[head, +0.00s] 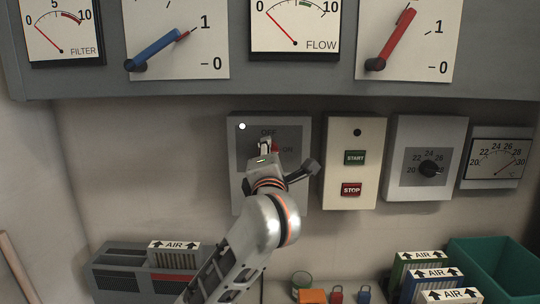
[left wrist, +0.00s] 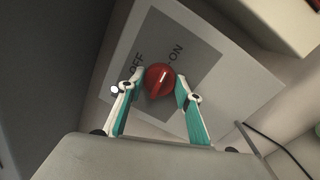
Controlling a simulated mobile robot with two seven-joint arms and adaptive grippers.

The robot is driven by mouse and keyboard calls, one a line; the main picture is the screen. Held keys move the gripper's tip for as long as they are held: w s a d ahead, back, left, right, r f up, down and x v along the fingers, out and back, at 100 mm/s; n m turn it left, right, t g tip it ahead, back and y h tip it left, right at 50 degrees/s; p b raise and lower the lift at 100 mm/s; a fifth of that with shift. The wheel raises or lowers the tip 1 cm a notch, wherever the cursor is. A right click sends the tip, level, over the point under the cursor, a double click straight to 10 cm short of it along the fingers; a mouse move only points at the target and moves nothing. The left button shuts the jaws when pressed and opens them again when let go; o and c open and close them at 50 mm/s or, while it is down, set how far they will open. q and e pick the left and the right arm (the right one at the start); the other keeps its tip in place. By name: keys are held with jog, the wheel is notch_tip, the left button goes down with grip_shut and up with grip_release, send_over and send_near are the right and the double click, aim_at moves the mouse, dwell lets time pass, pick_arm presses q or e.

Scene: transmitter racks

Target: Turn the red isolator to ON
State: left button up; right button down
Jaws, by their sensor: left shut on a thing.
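The red isolator (left wrist: 160,78) is a round red knob with a raised grip on a grey box (left wrist: 207,88), between the words OFF and ON. In the left wrist view the fingers of my left gripper (left wrist: 160,84) are closed on the knob's two sides. I cannot tell exactly where the knob points. My right gripper is not in view.
A white lamp (head: 242,126) is on the box's upper left. To the right are a START/STOP box (head: 354,180), a dial box (head: 424,178) and a meter (head: 497,165). Lever panels hang above. AIR-labelled modules (head: 432,279) and a green bin (head: 497,270) stand below.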

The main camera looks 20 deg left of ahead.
pick_arm(q)
jog(key=shift+m, duration=0.7)
jog(key=o, duration=1.1)
jog(key=shift+s, duration=0.1)
jog(key=v, duration=1.1)
jog(key=shift+s, duration=0.4)
